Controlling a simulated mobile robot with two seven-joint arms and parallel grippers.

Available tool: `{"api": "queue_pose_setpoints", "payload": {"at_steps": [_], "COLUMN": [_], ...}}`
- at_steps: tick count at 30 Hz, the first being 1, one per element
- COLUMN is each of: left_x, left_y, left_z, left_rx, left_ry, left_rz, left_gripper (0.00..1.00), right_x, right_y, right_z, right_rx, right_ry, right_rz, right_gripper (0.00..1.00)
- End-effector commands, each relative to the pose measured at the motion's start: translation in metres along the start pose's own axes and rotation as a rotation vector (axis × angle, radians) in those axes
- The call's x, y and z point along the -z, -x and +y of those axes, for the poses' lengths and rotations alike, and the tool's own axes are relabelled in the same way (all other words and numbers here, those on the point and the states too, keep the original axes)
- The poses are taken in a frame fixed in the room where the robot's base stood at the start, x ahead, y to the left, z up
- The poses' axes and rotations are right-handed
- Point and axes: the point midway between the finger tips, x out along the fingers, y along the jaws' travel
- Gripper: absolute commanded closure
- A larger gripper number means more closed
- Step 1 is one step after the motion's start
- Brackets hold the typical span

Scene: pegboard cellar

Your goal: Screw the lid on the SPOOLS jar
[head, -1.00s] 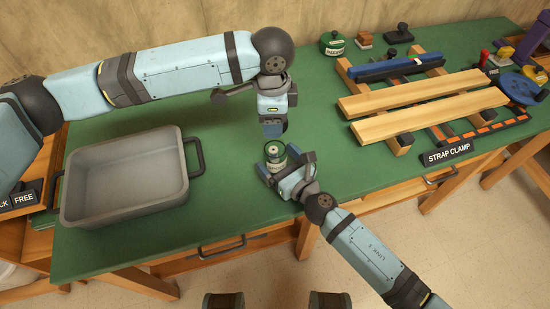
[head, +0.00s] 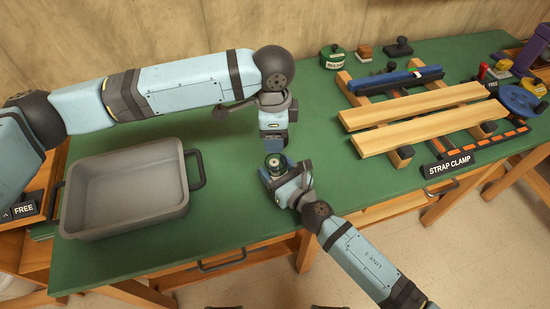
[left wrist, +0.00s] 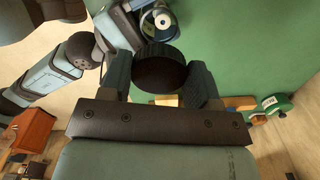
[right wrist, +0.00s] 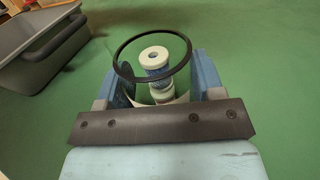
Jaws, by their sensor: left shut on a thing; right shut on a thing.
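The SPOOLS jar (head: 275,163) stands upright low over the green bench, clear with white and blue spools inside. In the right wrist view its dark open rim (right wrist: 119,62) shows around the spools (right wrist: 157,58). My right gripper (head: 272,172) is shut on the jar's body. My left gripper (head: 274,146) is above and just behind the jar. In the left wrist view it is shut on a dark round lid (left wrist: 160,72). The jar also shows there, past the lid, apart from it (left wrist: 161,20). The lid is hard to make out in the head view.
A grey tray (head: 75,215) stands on the bench (head: 240,225) to the left. A wooden strap clamp frame (head: 425,118) lies to the right. Bench around the jar is clear.

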Motion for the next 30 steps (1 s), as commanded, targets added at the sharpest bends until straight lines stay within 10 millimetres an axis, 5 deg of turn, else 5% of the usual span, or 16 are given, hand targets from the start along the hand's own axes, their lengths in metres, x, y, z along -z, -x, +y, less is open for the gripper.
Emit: {"api": "queue_pose_setpoints", "payload": {"at_steps": [9,30], "left_x": [0.0,0.0], "left_y": [-0.043,-0.053], "left_z": [0.001,0.0], "left_rx": [-0.002,0.0], "left_ry": [0.0,0.001], "left_rz": [-0.001,0.0], "left_gripper": [0.66,0.66], "right_x": [0.0,0.0], "right_y": [0.0,0.0], "right_z": [0.0,0.0], "right_rx": [0.0,0.0], "right_ry": [0.0,0.0], "right_rz": [0.0,-0.001], "right_gripper": [0.81,0.81]}}
